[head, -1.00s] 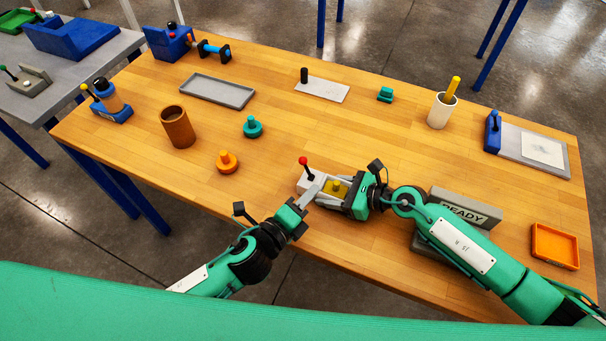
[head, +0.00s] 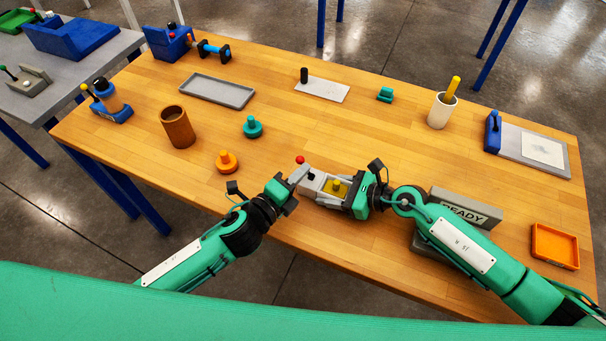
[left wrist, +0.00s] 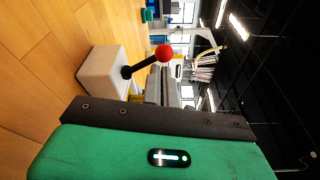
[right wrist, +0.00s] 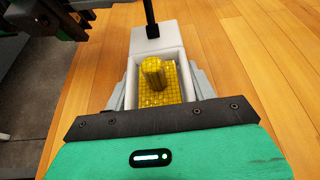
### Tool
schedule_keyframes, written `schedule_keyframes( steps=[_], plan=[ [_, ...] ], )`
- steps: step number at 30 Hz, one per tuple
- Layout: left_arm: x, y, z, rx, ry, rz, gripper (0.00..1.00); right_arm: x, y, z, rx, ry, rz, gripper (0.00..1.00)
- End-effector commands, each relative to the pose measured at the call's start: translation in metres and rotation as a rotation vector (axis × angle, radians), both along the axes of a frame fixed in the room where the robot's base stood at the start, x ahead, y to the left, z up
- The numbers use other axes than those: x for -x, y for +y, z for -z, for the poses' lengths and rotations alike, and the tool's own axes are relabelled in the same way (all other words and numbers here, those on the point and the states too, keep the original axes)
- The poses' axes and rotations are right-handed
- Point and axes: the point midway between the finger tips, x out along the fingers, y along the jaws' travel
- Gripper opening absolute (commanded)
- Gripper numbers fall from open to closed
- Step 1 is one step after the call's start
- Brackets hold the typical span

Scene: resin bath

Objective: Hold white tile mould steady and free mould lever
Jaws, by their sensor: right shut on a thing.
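The white tile mould (head: 313,184) lies on the wooden table near its front edge, with a yellow gridded insert and yellow knob (right wrist: 153,72) inside. My right gripper (head: 336,191) is shut on the mould, its grey fingers along both sides in the right wrist view (right wrist: 160,88). The mould lever, a black stem with a red ball (head: 300,160), stands at the mould's left end; it shows tilted in the left wrist view (left wrist: 146,63). My left gripper (head: 297,176) looks shut, its narrow grey fingers close beside the lever. Whether they touch the stem is unclear.
A grey READY block (head: 466,207) stands behind my right forearm, with an orange tray (head: 555,246) further right. An orange knob (head: 227,162), a teal knob (head: 252,127) and a brown cup (head: 177,128) stand to the left. The table's middle is largely clear.

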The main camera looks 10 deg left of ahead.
Motion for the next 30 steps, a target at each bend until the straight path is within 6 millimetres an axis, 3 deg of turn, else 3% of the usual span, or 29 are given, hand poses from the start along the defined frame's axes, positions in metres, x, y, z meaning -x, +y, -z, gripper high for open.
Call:
schedule_keyframes(
  steps=[5, 17, 25, 30],
  plan=[
    [-0.004, 0.008, 0.001, 0.085, 0.026, -0.008, 0.00, 0.002, 0.000, 0.001, 0.003, 0.002, -0.004, 0.21],
    [-0.004, 0.008, 0.001, 0.085, 0.027, -0.012, 0.00, 0.003, 0.000, 0.002, 0.005, 0.002, -0.006, 0.22],
    [0.029, -0.024, 0.008, 0.096, 0.033, -0.004, 0.00, 0.003, 0.000, 0.003, 0.005, 0.004, -0.006, 0.22],
    [0.055, -0.005, 0.006, 0.091, 0.032, -0.003, 0.00, 0.003, 0.000, 0.003, 0.005, 0.005, -0.006, 0.22]
  ],
)
